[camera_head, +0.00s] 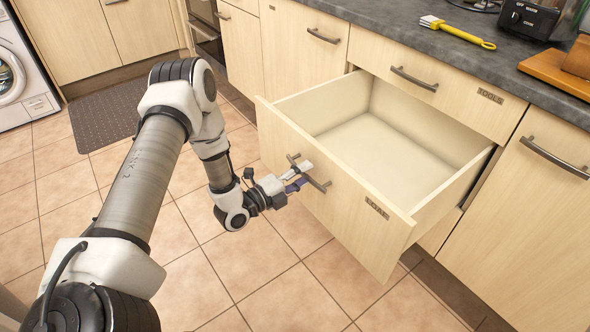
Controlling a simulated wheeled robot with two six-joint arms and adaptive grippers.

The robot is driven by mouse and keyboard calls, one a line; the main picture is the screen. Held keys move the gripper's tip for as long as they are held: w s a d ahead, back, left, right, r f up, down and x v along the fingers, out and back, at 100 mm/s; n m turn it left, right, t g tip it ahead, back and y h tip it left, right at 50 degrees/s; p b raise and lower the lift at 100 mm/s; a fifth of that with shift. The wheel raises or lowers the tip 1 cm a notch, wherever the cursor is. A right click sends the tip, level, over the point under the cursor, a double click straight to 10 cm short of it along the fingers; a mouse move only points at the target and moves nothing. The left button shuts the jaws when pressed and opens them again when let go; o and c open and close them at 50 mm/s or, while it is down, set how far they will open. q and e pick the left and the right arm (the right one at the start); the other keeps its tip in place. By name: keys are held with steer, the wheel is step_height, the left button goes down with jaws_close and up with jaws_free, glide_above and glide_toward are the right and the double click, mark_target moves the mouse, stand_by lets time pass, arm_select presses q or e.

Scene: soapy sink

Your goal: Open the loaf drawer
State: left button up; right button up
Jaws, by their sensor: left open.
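The loaf drawer (345,200) is pulled well out from the cabinet, and its inside is empty where I can see it. Its front carries a label reading LOAF and a dark bar handle (322,184). My left gripper (301,180) is open at the handle, with its fingertips close to the left part of the bar. I cannot tell whether the fingers touch the bar. My right gripper is not in view.
A closed drawer labelled TOOLS (440,88) is above the loaf drawer. The dark worktop (400,30) holds a yellow-handled brush (458,32), a wooden board (552,70) and a black appliance (535,18). A washing machine (18,75) and a dark mat (107,113) are at left.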

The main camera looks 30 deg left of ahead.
arm_select(q)
steer(key=v, duration=1.1)
steer(key=shift+s, duration=0.4)
steer(key=shift+a, duration=0.1)
